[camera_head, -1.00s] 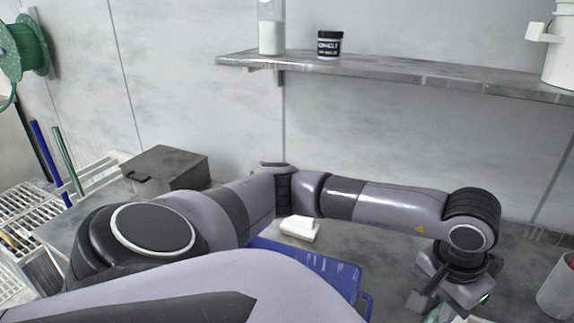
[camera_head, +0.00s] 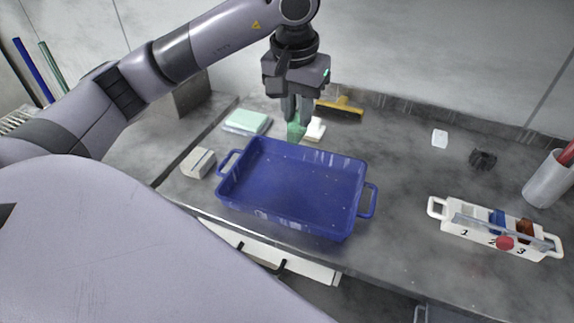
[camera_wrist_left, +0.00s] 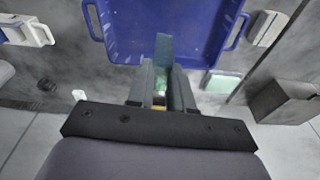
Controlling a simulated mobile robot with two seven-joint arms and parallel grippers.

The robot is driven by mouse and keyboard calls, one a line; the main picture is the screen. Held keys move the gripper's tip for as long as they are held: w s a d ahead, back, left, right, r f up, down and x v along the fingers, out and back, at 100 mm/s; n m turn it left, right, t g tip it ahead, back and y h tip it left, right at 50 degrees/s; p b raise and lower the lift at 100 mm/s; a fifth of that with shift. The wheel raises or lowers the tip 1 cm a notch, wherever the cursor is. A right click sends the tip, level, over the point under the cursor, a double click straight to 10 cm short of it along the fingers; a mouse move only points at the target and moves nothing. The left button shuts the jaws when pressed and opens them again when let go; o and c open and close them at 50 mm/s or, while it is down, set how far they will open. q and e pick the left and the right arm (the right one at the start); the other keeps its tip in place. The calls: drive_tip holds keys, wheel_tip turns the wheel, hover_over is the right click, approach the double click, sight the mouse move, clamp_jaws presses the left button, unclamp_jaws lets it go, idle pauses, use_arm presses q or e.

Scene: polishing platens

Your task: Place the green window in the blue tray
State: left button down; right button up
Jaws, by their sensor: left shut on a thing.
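My left gripper (camera_head: 297,118) is shut on the green window (camera_head: 296,132), a small see-through green pane, just beyond the far edge of the blue tray. In the left wrist view the pane (camera_wrist_left: 164,48) sticks out from between the fingers (camera_wrist_left: 163,78) and overlaps the tray's edge in the picture. The blue tray (camera_head: 262,219) is an empty rectangular tray with a handle at each end, standing on the grey bench. It also shows in the left wrist view (camera_wrist_left: 118,28). My right gripper is not in view.
A pale green pad (camera_head: 247,121), a white block (camera_head: 315,129) and a yellow-handled tool (camera_head: 340,105) lie behind the tray. A grey-white block (camera_head: 198,163) sits left. A white numbered caddy (camera_head: 480,236) and grey cup (camera_head: 545,180) stand right, with bare bench between.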

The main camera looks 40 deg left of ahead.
use_arm(q)
drive_tip(key=shift+s+a+f+p, duration=0.1)
drive_tip(key=shift+a+f, duration=0.15)
drive_tip(key=shift+f, duration=2.85)
drive_tip(key=shift+a+f+p, duration=0.1)
drive_tip(key=shift+a+f, duration=0.1)
drive_tip(key=shift+f, duration=2.9)
drive_tip(key=shift+s+a+f+p, duration=0.1)
drive_tip(key=shift+a+f, duration=0.15)
drive_tip(key=shift+f, duration=2.95)
drive_tip(key=c, duration=1.4)
unclamp_jaws()
drive_tip(key=shift+f, duration=0.1)
drive_tip(key=o, duration=0.4)
drive_tip(key=shift+r, duration=0.2)
